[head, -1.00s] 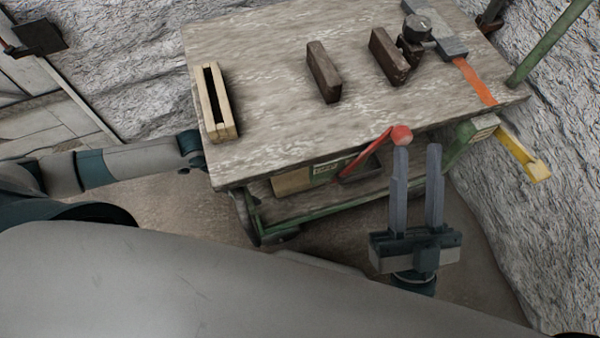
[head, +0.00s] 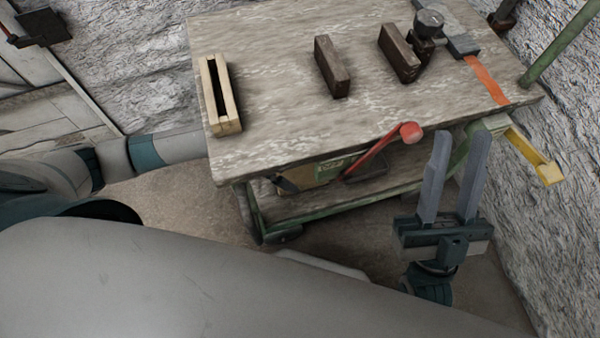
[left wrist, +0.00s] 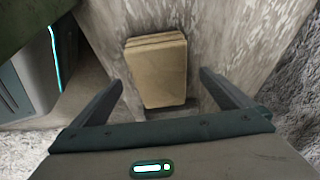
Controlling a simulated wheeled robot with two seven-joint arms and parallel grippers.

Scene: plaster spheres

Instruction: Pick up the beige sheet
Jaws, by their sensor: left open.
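The beige sheet (left wrist: 156,72) looks like a thin layered block in the left wrist view. It lies beyond and between the spread fingers of my left gripper (left wrist: 161,80), which is open and empty. I cannot tell how far off it is. In the head view my left arm passes behind the table's left edge and the gripper is mostly hidden. A dark tip shows under the tabletop by a beige piece (head: 308,178), probably the same sheet. My right gripper (head: 461,138) is open and empty in front of the table.
The table (head: 280,110) carries a slotted wooden block (head: 228,95), two dark brown blocks (head: 331,67) (head: 398,54) and a round gauge (head: 429,22).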

